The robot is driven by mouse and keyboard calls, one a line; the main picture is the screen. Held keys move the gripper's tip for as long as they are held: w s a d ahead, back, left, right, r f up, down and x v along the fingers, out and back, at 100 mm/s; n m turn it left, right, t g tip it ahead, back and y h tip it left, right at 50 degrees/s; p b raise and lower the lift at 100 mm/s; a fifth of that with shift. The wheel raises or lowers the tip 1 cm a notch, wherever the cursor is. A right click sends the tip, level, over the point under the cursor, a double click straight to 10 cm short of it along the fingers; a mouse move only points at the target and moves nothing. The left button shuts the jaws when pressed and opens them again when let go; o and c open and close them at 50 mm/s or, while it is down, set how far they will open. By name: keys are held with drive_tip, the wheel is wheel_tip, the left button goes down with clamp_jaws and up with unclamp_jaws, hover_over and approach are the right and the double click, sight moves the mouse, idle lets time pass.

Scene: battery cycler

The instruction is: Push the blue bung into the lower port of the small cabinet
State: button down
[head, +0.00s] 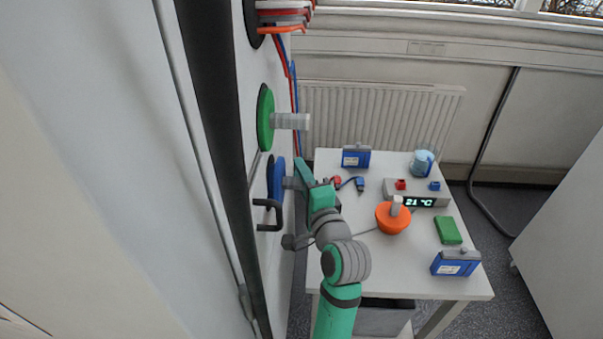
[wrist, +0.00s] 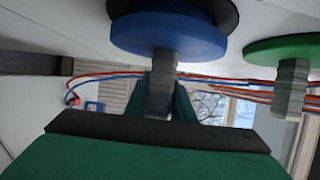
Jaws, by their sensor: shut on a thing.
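The blue bung (head: 276,181) is a round blue disc with a grey grip stem, at the small cabinet's white front (head: 274,72). My gripper (head: 294,182) is shut on its stem. In the wrist view the blue disc (wrist: 168,36) is at the top centre, with its grey stem (wrist: 161,82) between the fingers of my gripper (wrist: 163,104). A dark round ring (wrist: 228,12), the lower port's rim, shows behind the disc, offset to the upper right. The disc hides the opening; I cannot tell how deep the bung sits.
A green bung (head: 265,118) sits just above on the cabinet. A black handle (head: 269,214) projects below the blue bung. Red and blue cables (head: 294,85) hang behind.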

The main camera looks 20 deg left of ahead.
drive_tip(key=shift+s, duration=0.15)
drive_tip(key=shift+s+a, duration=0.1)
drive_tip(key=shift+a, duration=0.7)
idle(0.5)
drive_tip(key=c, duration=1.4)
unclamp_jaws()
drive_tip(key=shift+s+a, duration=0.1)
drive_tip(key=shift+c, duration=0.2)
drive_tip(key=o, duration=1.4)
drive_tip(key=shift+s, duration=0.1)
